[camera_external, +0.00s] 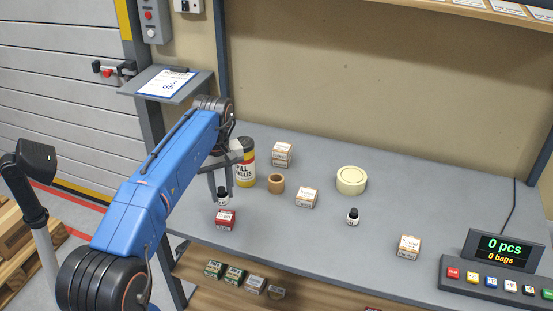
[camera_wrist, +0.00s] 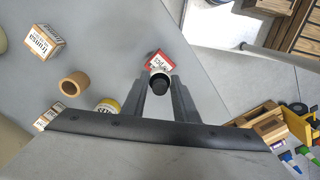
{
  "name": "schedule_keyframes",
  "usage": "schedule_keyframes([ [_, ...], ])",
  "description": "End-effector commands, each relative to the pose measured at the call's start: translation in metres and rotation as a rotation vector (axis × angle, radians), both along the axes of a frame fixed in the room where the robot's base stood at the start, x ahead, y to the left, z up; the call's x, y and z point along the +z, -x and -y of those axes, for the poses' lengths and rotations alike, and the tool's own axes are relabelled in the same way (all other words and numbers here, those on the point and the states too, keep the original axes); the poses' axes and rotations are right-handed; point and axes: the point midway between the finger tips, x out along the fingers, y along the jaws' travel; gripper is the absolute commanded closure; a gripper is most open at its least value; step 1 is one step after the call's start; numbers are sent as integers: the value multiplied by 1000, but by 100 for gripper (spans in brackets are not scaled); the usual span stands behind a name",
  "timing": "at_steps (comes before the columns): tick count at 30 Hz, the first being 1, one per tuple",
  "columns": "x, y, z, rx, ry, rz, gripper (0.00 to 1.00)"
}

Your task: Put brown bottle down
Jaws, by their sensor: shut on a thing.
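The brown bottle (camera_external: 222,195) is small and dark, with a white label and a black cap. My gripper (camera_external: 221,185) is shut on it near the table's left edge. In the wrist view the bottle's black cap (camera_wrist: 160,82) shows between the fingertips of my gripper (camera_wrist: 164,88). The bottle looks upright. A red box (camera_external: 226,220) is close in front of it, and in the wrist view the red box (camera_wrist: 157,61) lies just beyond it. I cannot tell whether the bottle's base touches the grey table (camera_external: 290,235).
A cardboard ring (camera_external: 276,184), white-orange boxes (camera_external: 306,198), a cream tape roll (camera_external: 351,181) and another small bottle (camera_external: 352,216) stand to the right. The table's front middle is clear.

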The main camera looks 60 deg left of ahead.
Motion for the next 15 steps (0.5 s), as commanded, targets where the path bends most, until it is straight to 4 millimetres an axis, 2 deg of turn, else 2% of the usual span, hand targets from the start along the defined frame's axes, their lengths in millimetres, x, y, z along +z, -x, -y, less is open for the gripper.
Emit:
schedule_keyframes([
  [8,-19,0,0,0,1,-1,96],
  [15,-50,0,1,0,2,-1,96],
])
